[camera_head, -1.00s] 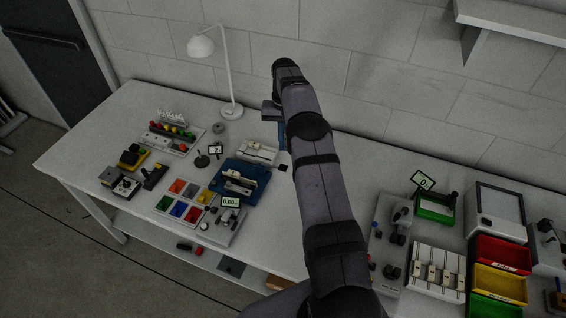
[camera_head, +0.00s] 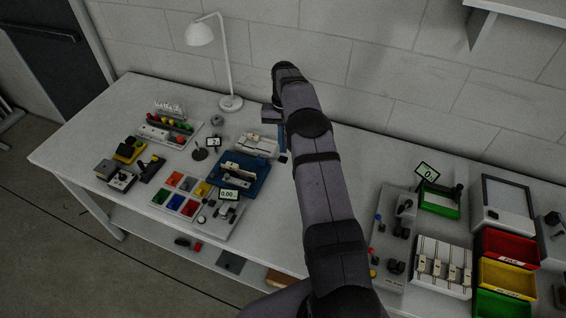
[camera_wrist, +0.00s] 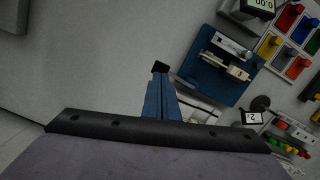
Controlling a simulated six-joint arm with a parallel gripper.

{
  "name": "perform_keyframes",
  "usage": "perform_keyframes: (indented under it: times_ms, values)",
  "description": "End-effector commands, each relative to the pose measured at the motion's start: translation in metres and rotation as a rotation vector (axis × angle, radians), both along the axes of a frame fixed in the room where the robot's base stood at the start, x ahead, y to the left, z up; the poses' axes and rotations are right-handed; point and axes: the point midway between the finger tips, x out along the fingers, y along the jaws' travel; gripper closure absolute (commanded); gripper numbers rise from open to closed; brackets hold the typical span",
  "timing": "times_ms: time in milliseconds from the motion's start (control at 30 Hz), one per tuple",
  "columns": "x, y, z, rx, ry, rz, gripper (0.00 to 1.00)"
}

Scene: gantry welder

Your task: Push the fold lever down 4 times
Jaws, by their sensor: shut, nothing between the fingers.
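A white machine (camera_head: 257,144) stands behind a blue fixture on the bench. A small black knob (camera_head: 284,157) shows at its right end, probably the fold lever's tip. In the wrist view a black block (camera_wrist: 160,67) shows just beyond my fingertips and appears to be that knob. My gripper (camera_head: 282,147) is shut and empty, its blue fingers above the knob. I cannot tell whether they touch it. In the wrist view my fingers (camera_wrist: 160,80) point at the block. A small display (camera_head: 213,142) beside the white machine reads 2. My wrist hides part of the machine in the wrist view.
The blue fixture (camera_head: 259,184) and a 0.00 display (camera_head: 228,194) stand in front. A lamp (camera_head: 230,103) stands at the back. Colored trays (camera_head: 164,196) lie left.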

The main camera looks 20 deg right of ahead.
Motion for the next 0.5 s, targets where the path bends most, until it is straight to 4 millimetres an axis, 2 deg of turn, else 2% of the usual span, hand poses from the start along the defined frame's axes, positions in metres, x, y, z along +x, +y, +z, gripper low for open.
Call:
perform_keyframes:
  times_ms: [33, 200, 500]
  values:
    - [0.000, 0.000, -0.007, 0.000, 0.001, 0.000, 1.00]
    - [-0.001, 0.001, -0.017, 0.000, 0.000, 0.000, 1.00]
    - [-0.002, 0.001, -0.020, 0.000, 0.000, 0.000, 1.00]
